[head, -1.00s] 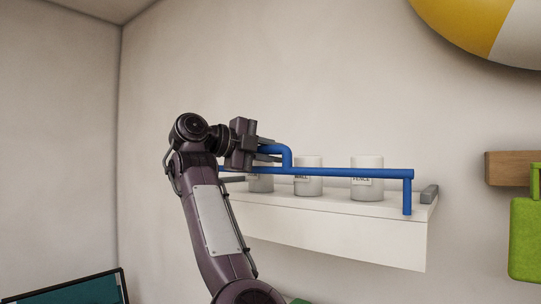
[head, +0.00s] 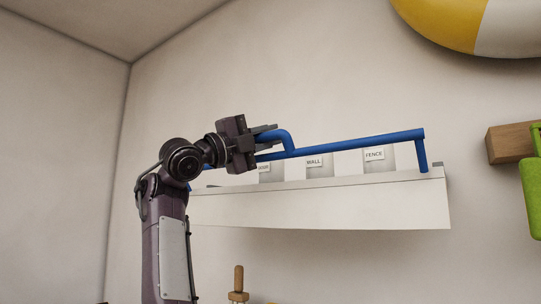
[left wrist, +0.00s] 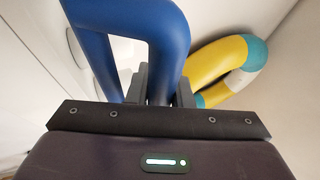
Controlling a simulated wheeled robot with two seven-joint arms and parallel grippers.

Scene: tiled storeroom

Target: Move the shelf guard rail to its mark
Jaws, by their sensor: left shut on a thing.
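The shelf guard rail is a blue bar (head: 360,143) with a down-turned right end and a bent handle. It runs along the front of a white shelf (head: 330,208), tilted in the head view with its right end higher. My left gripper (head: 268,134) is shut on the handle at the rail's left part. In the left wrist view the blue rail (left wrist: 176,35) passes between the two grey fingers. The rail's left end is hidden behind my arm. I cannot tell whether its right end touches the shelf. My right gripper is not in view. I cannot make out the mark.
White canisters stand on the shelf behind the rail, with labels reading WALL (head: 314,162) and FENCE (head: 375,154). A wooden block (head: 510,144) and a green item (head: 531,195) are farther right. A yellow and white ring (head: 480,25) hangs above.

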